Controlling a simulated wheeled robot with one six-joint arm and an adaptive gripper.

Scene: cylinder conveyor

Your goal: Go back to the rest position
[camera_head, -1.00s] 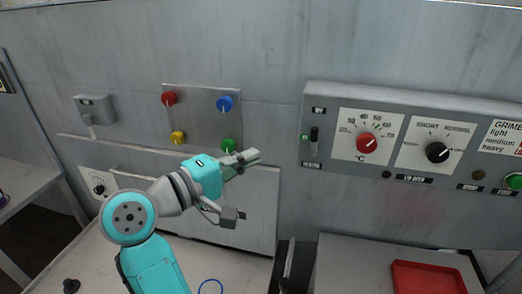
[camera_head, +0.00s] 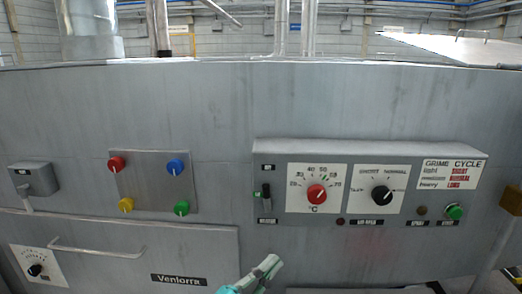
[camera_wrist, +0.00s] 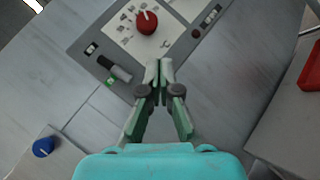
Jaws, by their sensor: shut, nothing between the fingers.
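My gripper (camera_head: 266,268) shows at the bottom middle of the head view, with its fingers pointing up and to the right. In the wrist view my gripper (camera_wrist: 158,66) has its two fingertips together with nothing between them. It is apart from the grey control panel (camera_head: 370,160), which is on the machine front above and to the right of it in the head view. The rest of my arm is below the head picture.
The panel has a red knob (camera_head: 317,194), a black knob (camera_head: 382,195), a black lever switch (camera_head: 265,195) and a green button (camera_head: 454,212). A red tray (camera_wrist: 312,85) shows in the wrist view.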

